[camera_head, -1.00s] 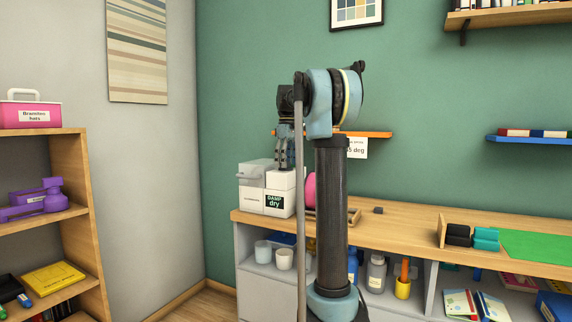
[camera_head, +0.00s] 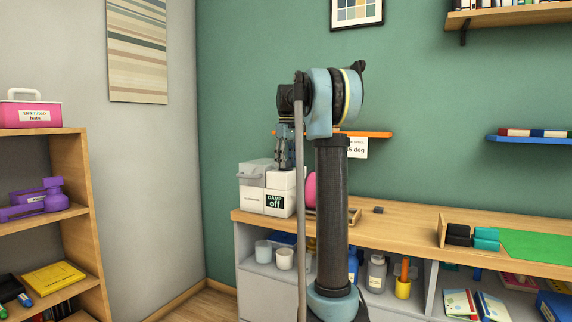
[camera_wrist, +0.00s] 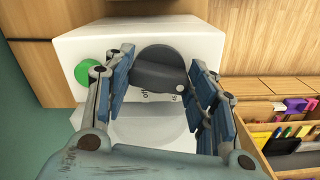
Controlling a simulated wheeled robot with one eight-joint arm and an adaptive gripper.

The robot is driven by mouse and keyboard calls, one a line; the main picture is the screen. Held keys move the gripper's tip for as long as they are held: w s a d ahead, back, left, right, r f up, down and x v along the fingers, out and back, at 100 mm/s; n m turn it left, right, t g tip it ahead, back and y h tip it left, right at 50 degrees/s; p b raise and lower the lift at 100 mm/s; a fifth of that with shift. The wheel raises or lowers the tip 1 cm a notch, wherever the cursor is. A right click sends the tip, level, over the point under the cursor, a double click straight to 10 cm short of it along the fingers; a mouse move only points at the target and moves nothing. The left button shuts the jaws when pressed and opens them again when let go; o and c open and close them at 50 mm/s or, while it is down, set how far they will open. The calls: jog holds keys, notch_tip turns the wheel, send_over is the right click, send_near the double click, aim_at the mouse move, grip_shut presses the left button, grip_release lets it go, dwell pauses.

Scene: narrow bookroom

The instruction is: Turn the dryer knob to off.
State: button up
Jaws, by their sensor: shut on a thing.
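The dryer is a white box (camera_head: 279,181) on the left end of the wooden counter, and its small dark green display reads "off" (camera_head: 275,202). In the wrist view the dryer's white top (camera_wrist: 88,42) carries a dark grey round knob (camera_wrist: 158,70) with a pale dot at its lower right edge. Lettering below the knob is partly hidden. My gripper (camera_wrist: 160,75) points down over the dryer, its blue-grey fingers on either side of the knob and shut on it. It also shows in the head view (camera_head: 285,160).
A green button (camera_wrist: 87,72) is on the dryer's top, close to the left finger. A white lidded box (camera_head: 252,188) stands left of the dryer. A pink round thing (camera_head: 311,188) is just right of it. An orange shelf (camera_head: 375,134) is on the wall behind my arm.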

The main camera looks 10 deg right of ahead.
jog(key=m, duration=0.5)
jog(key=shift+m, duration=0.3)
jog(key=m, duration=0.5)
jog(key=shift+a, duration=0.15)
jog(key=m, duration=0.5)
jog(key=shift+w+a+m, duration=0.1)
jog(key=shift+m, duration=0.3)
jog(key=shift+w+a+m, duration=0.1)
jog(key=shift+m, duration=2.1)
jog(key=o, duration=1)
jog(key=shift+o, duration=0.2)
